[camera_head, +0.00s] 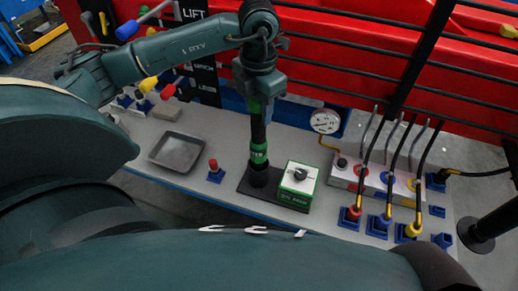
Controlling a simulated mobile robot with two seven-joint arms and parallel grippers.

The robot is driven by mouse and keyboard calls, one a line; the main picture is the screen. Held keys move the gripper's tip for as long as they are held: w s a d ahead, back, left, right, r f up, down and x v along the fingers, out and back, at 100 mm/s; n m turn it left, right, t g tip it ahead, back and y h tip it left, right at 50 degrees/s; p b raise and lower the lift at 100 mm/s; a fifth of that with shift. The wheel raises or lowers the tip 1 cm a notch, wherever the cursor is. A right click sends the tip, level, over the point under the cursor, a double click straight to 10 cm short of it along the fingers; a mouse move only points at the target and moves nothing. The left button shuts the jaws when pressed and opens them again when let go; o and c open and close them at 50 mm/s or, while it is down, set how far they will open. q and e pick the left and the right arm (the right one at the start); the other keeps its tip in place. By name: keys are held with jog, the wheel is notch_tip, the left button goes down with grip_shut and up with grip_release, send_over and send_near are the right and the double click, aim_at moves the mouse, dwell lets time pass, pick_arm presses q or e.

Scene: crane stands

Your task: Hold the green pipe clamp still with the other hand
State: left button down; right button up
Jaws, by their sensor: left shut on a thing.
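A dark upright post stands on a black base plate (245,188) on the grey bench. A green band with pale lettering (259,153) is around its lower part. My left gripper (258,103) points down over the top of the post. It is shut on a green part at the post's upper end, which I take as the green pipe clamp (255,106); the fingers hide most of it. My right gripper is not in view.
A green box with a black knob (298,180) stands right of the post, a red-topped peg in a blue base (215,171) left of it. A grey tray (176,152) lies farther left. Hoses with coloured ends (387,215) and a gauge (325,121) are at right.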

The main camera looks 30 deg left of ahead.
pick_arm(q)
jog(key=shift+r+p, duration=0.35)
jog(key=shift+r, duration=2.45)
